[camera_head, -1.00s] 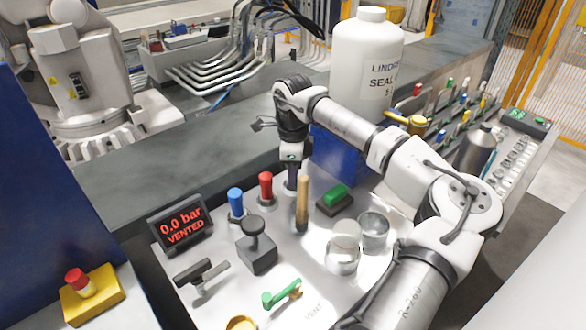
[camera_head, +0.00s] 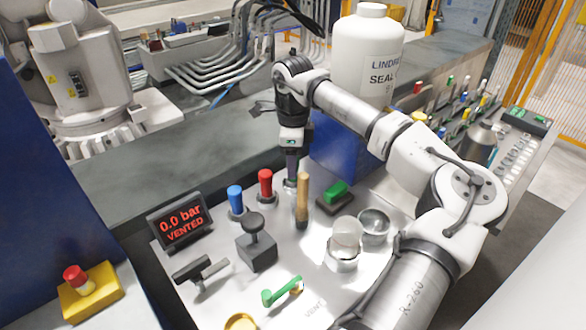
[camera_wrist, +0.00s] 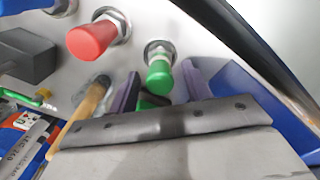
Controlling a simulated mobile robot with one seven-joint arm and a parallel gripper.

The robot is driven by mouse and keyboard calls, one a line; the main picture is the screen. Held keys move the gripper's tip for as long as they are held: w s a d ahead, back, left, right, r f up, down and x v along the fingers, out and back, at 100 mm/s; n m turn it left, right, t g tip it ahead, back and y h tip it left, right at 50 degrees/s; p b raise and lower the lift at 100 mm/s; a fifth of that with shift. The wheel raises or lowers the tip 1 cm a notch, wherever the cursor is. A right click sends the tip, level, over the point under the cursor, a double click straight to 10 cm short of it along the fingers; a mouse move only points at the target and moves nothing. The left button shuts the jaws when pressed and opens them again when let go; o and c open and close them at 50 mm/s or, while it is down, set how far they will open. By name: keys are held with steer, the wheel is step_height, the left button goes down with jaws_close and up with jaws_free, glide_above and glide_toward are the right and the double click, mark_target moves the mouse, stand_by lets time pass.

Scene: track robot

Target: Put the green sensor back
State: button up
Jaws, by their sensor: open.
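The green sensor (camera_wrist: 159,77) stands in a round metal socket (camera_wrist: 158,50) on the panel in the wrist view. My gripper (camera_wrist: 160,88) is open, with one purple finger on each side of the sensor and a gap showing on both sides. In the head view my gripper (camera_head: 291,176) points straight down over the panel at the back of the row. It hides the green sensor there. The red sensor (camera_head: 265,184) and the blue sensor (camera_head: 236,201) stand upright in the same row, and the red one also shows in the wrist view (camera_wrist: 92,40).
A wooden handle (camera_head: 302,200), a green-topped dark block (camera_head: 335,195) and two cylindrical cups (camera_head: 374,225) stand near my gripper. A display (camera_head: 181,223) reads 0.0 bar, VENTED. A blue box (camera_head: 345,150) is close behind at right, below a large white bottle (camera_head: 366,60).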

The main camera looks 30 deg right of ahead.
step_height(320, 180, up, 9)
steer(key=shift+r+b, duration=0.15)
steer(key=shift+b, duration=0.45)
